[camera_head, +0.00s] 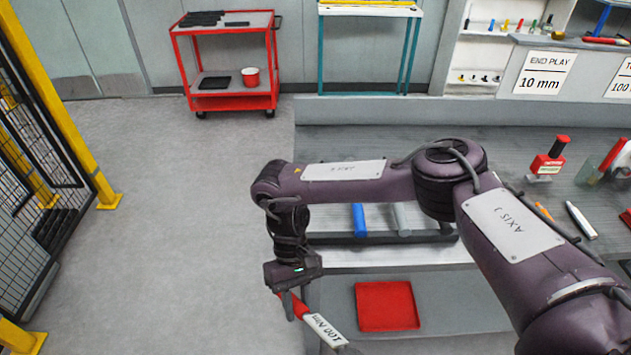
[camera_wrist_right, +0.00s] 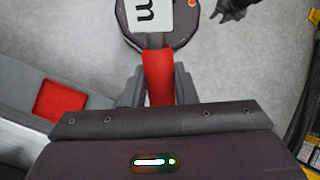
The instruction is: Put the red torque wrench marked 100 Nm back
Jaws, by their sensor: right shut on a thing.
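My right gripper (camera_head: 289,292) is shut on the red handle of a wrench (camera_head: 297,305), beyond the bench's front left corner. In the wrist view the red handle (camera_wrist_right: 158,78) sits between the fingers of my right gripper (camera_wrist_right: 158,85). A dark jaw-like shape, seemingly my left gripper (camera_wrist_right: 232,8), shows at the top edge there. A sign (camera_head: 621,82), cut by the right edge of the head view, reads "100".
A dark rack (camera_head: 345,239) with blue and grey bars lies along the bench's front edge. A red tray (camera_head: 387,306) is on the shelf below. A red cart (camera_head: 222,62) stands at the back. Yellow-posted fencing (camera_head: 70,110) is on the left. The floor between is clear.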

